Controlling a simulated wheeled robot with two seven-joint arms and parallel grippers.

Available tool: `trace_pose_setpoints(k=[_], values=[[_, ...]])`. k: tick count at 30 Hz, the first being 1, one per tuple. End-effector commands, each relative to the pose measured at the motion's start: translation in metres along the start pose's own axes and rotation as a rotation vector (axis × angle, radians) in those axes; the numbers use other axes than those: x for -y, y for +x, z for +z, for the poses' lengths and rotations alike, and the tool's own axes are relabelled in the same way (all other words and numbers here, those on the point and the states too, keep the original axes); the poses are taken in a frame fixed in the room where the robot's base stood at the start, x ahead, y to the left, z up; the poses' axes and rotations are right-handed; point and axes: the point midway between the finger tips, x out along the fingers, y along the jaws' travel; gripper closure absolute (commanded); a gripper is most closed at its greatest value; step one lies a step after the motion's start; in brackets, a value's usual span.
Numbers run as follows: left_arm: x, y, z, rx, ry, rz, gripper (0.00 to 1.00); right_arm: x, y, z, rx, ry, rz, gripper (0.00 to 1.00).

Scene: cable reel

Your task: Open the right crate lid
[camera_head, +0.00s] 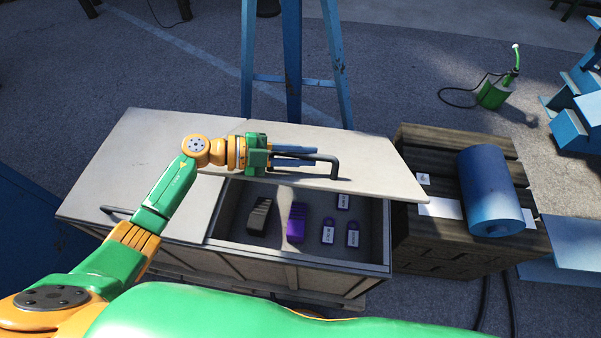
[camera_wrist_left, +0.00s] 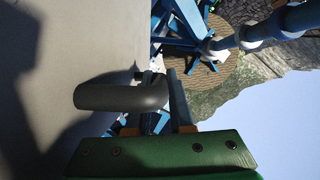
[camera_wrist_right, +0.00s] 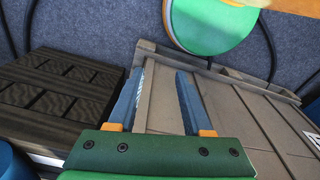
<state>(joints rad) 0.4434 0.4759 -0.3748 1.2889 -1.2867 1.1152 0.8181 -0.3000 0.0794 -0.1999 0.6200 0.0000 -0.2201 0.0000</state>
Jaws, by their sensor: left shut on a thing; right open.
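The crate's right lid (camera_head: 380,165) is a pale panel, tilted up at its front edge with the crate's right compartment (camera_head: 275,200) open to view below. Its dark bar handle (camera_head: 333,168) is in the jaws of my left gripper (camera_head: 305,156), which is shut on it. The handle (camera_wrist_left: 120,97) also shows in the left wrist view beside the lid's surface (camera_wrist_left: 70,50). My right gripper (camera_wrist_right: 157,85) is open and empty in the right wrist view, with the crate's wooden side behind its fingers; it is out of the head view.
The left lid (camera_head: 125,160) lies flat and shut. Inside the compartment are a black item (camera_head: 260,215), a purple item (camera_head: 296,222) and purple tags (camera_head: 328,231). A dark wooden crate (camera_head: 415,165) with a blue cylinder (camera_head: 490,185) stands to the right. A blue stand (camera_head: 292,60) rises behind.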

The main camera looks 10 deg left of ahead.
Motion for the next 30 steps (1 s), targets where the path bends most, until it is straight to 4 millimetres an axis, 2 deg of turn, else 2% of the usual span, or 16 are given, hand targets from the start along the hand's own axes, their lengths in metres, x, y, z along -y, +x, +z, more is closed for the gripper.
trace_pose_setpoints(k=[4,16,17,21,22,23,26,29,30], values=[[0.011,0.0,0.001,0.002,0.0,-0.003,1.0,0.0,-0.003,0.0,0.0,0.0,0.0,0.5],[0.013,0.0,0.001,0.001,-0.001,-0.002,1.0,0.0,-0.003,0.0,0.0,0.0,0.0,0.5],[0.013,0.0,0.001,0.001,-0.001,-0.002,1.0,0.0,-0.003,0.0,0.0,0.0,0.0,0.55],[0.013,0.0,0.001,0.001,-0.001,-0.002,1.0,0.0,-0.003,0.0,0.0,0.0,0.0,0.93],[0.013,0.0,0.001,0.001,-0.001,-0.002,1.0,-0.001,-0.002,0.0,-0.001,0.001,0.001,1.0],[0.013,0.0,0.001,0.001,-0.001,-0.002,1.0,-0.001,-0.003,-0.002,-0.007,0.01,0.001,1.0],[0.013,0.0,0.001,0.001,-0.001,-0.002,1.0,0.004,-0.005,-0.024,-0.111,0.153,-0.023,1.0],[0.013,0.0,0.001,0.001,-0.001,-0.001,1.0,0.019,-0.022,-0.073,-0.332,0.5,-0.143,1.0],[0.013,0.0,0.001,0.001,-0.001,-0.001,1.0,0.027,-0.035,-0.096,-0.43,0.678,-0.235,1.0]])
